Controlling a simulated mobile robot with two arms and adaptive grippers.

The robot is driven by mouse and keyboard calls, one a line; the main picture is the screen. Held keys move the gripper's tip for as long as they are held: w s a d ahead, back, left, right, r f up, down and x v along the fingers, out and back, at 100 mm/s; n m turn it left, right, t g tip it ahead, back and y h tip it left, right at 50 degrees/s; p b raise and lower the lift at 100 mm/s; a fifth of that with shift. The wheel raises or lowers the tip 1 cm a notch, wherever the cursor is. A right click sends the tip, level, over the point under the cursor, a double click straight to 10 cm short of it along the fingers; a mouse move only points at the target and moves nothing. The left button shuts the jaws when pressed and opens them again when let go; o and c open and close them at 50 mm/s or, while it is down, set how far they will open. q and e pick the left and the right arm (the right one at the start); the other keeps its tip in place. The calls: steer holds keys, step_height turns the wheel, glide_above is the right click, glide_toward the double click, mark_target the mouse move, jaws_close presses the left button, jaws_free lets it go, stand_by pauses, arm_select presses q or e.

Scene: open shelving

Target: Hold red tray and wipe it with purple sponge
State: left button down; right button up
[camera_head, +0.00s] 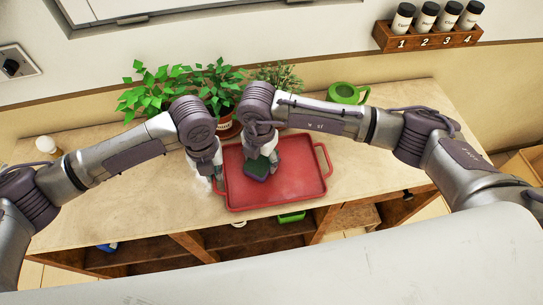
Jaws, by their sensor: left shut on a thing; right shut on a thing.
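The red tray (296,183) lies on the wooden counter, with a handle at each short side. My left gripper (218,184) is shut on the tray at its left handle side. My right gripper (262,160) points down over the left half of the tray and is shut on the sponge (257,170). The fingertips are small and partly hidden.
Potted plants (160,92) stand behind the tray against the wall. A green mug (346,94) is at the back right. A spice rack (428,38) hangs on the wall. Open shelves below hold a green item (291,217). The counter (385,165) right of the tray is clear.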

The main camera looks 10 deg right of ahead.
steer(key=shift+a+r, duration=0.1)
steer(key=shift+a, duration=1.3)
steer(key=shift+d+r, duration=0.1)
steer(key=shift+r, duration=3.85)
arm_select(q)
steer(key=c, duration=1.2)
jaws_free()
step_height(320, 180, up, 12)
